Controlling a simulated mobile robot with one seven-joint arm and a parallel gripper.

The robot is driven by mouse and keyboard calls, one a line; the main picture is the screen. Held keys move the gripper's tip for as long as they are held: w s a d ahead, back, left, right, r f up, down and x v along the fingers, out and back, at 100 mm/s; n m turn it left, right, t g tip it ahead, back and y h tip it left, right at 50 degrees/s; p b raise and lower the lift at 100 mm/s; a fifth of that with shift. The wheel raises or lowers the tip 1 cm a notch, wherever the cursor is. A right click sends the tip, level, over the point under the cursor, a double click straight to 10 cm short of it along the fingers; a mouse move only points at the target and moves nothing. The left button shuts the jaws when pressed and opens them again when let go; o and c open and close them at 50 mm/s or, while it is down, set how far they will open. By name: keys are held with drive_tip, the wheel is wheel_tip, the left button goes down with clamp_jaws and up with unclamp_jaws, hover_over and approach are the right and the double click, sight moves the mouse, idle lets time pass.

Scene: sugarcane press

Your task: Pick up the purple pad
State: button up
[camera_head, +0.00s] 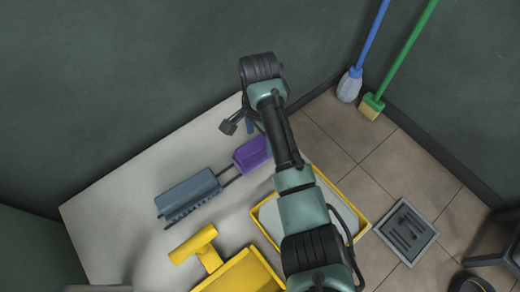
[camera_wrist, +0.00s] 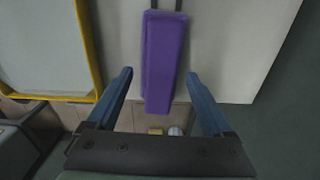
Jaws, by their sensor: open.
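The purple pad (camera_head: 251,153) lies on the white table, at the end of two thin dark rods that run to a grey-blue block (camera_head: 188,194). In the wrist view the pad (camera_wrist: 163,60) is a long purple block pointing down towards my gripper, with the rods at its top. My gripper (camera_wrist: 158,100) is open, its two blue fingers apart on either side of the pad's near end. Nothing is between the jaws that I can see held. In the head view my gripper (camera_head: 238,127) is at the table's far edge beside the pad, partly hidden by my arm.
A yellow-framed tray (camera_head: 262,226) sits right of the pad, partly under my arm. A yellow press part (camera_head: 240,273) stands in front. Dark walls close off the back. A blue mop (camera_head: 349,86) and a green broom (camera_head: 372,106) lean at the right; a floor drain (camera_head: 406,231) is below.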

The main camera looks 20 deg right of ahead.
sight(260, 142)
wheel_tip(260, 142, down, 3)
drive_tip(key=shift+d+f+b, duration=0.1)
drive_tip(key=shift+f+b, duration=0.1)
drive_tip(key=shift+b, duration=0.5)
drive_tip(key=shift+r, duration=0.15)
clamp_jaws()
